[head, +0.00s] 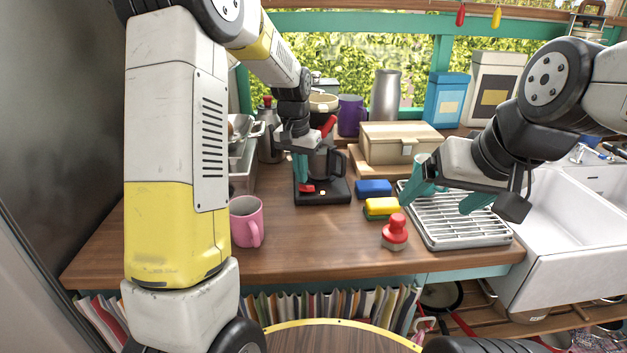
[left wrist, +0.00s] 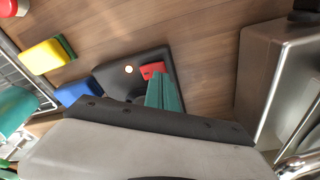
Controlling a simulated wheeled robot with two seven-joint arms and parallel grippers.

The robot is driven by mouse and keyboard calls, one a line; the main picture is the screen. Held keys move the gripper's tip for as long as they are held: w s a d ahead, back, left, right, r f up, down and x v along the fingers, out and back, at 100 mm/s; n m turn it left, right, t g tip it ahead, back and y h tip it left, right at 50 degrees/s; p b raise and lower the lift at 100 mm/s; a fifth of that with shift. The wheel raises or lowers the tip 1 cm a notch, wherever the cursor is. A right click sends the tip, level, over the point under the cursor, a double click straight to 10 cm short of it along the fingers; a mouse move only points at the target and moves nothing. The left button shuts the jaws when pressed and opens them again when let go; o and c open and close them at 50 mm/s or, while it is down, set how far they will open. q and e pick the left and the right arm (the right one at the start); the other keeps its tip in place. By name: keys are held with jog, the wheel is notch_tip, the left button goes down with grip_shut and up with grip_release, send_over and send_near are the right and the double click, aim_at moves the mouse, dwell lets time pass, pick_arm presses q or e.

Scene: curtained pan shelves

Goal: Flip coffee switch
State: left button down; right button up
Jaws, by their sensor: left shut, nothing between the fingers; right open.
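The coffee maker's black base (head: 338,192) stands on the wooden counter, with a dark pot (head: 326,163) on it. A red switch (head: 308,188) sits at the base's front left, beside a small glowing round light (head: 322,192). In the left wrist view the red switch (left wrist: 152,70) and the lit light (left wrist: 128,69) both show. My left gripper (head: 303,179) is shut and empty, its teal fingertips right at the switch. In the left wrist view the fingertips (left wrist: 163,78) overlap the switch's edge; contact is hard to tell. My right gripper (head: 447,189) is open and empty above the drying rack.
A pink mug (head: 246,221) stands left of the coffee maker. A blue sponge (head: 373,188), a yellow sponge (head: 381,207) and a red-knobbed item (head: 395,232) lie to its right. The metal drying rack (head: 460,226) and white sink (head: 560,240) are further right.

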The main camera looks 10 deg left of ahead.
aim_at(301, 187)
pick_arm(q)
jog(key=shift+f, duration=0.9)
dwell(0.6)
jog(key=shift+r, duration=3.5)
jog(key=s+a+r+n+t, duration=0.2)
jog(key=s+r, duration=0.6)
jog(key=s, duration=0.5)
jog(key=s+n+t+h, duration=0.1)
jog(key=s+t, duration=0.1)
jog(key=s, duration=1.2)
jog(key=shift+s+f+h, duration=0.15)
jog(key=shift+s+h, duration=0.15)
jog(key=shift+s, duration=0.1)
